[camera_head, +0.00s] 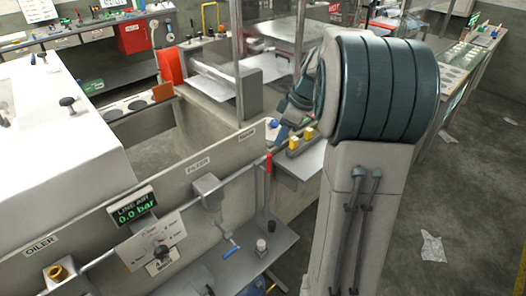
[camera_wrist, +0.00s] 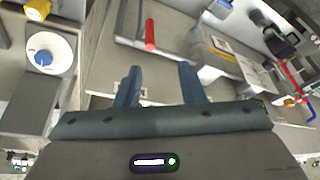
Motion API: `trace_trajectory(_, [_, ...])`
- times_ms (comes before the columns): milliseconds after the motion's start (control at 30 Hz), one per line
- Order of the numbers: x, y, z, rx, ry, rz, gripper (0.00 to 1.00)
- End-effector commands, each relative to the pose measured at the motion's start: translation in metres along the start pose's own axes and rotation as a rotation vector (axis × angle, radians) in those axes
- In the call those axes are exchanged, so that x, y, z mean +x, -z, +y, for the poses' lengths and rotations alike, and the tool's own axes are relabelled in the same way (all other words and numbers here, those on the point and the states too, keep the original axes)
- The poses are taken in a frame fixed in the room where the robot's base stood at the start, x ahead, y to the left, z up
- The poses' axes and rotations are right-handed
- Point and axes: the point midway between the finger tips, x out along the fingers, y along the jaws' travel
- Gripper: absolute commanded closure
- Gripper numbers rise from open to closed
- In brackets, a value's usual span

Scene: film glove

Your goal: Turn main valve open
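A red valve handle (camera_head: 268,163) stands upright at the right end of the pipe on the grey panel, below a small label too blurred to read; it is likely the main valve. In the wrist view a red handle (camera_wrist: 150,32) lies beyond my fingertips, attached to a grey pipe. My gripper (camera_wrist: 160,72) is open, with two blue fingers apart and nothing between them. It does not touch the red handle. In the head view my arm hides much of the gripper. The display (camera_head: 135,207) reads 0.0 bar.
A filter housing (camera_head: 208,190), a dial plate (camera_head: 153,243) and a blue-handled lever (camera_head: 231,251) sit along the panel. Yellow blocks (camera_head: 293,143) stand near my arm.

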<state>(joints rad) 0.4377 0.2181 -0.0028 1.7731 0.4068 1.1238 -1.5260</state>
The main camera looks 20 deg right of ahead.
Motion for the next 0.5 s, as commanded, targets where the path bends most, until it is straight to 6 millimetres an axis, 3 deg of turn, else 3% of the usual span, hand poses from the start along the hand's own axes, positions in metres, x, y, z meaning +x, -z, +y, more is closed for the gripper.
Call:
trace_trajectory(100, [-0.002,-0.004,0.014,-0.047,0.004,0.019,0.64])
trace_trajectory(267, [0.008,-0.005,0.018,-0.068,0.006,0.025,0.64])
trace_trajectory(500, [0.053,-0.004,0.017,-0.064,0.009,0.023,0.64])
